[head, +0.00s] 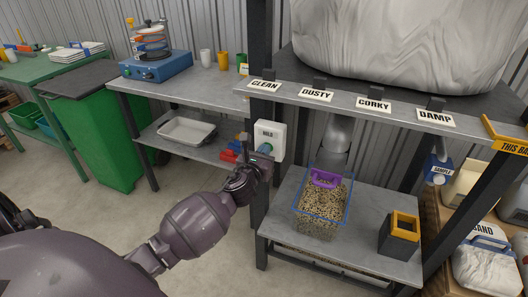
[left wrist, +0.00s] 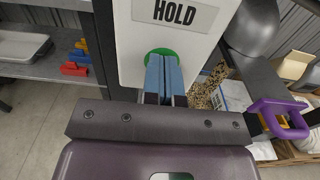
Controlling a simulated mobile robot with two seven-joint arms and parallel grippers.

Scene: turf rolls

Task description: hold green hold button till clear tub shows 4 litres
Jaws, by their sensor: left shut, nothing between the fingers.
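The white HOLD box (head: 270,138) is fixed at the rack's dark post; its sign also shows in the left wrist view (left wrist: 175,12). The green button (left wrist: 161,51) is mostly covered by my left fingers. My left gripper (head: 262,156) is shut and empty, with its blue fingertips (left wrist: 165,62) at the button; I cannot tell how far it is pressed. The clear tub (head: 322,205) with a blue rim stands on the lower shelf under a grey spout (head: 337,132). It holds speckled pellets, and its litre marks are too small to read. My right gripper is not in view.
A purple handle (head: 325,179) shows at the tub. A yellow-and-black box (head: 399,234) stands to its right. Signs CLEAN, DUSTY, CORKY and DAMP line the upper shelf (head: 350,101) under a big pale sack. A white tray (head: 186,131) lies on the left bench's lower shelf.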

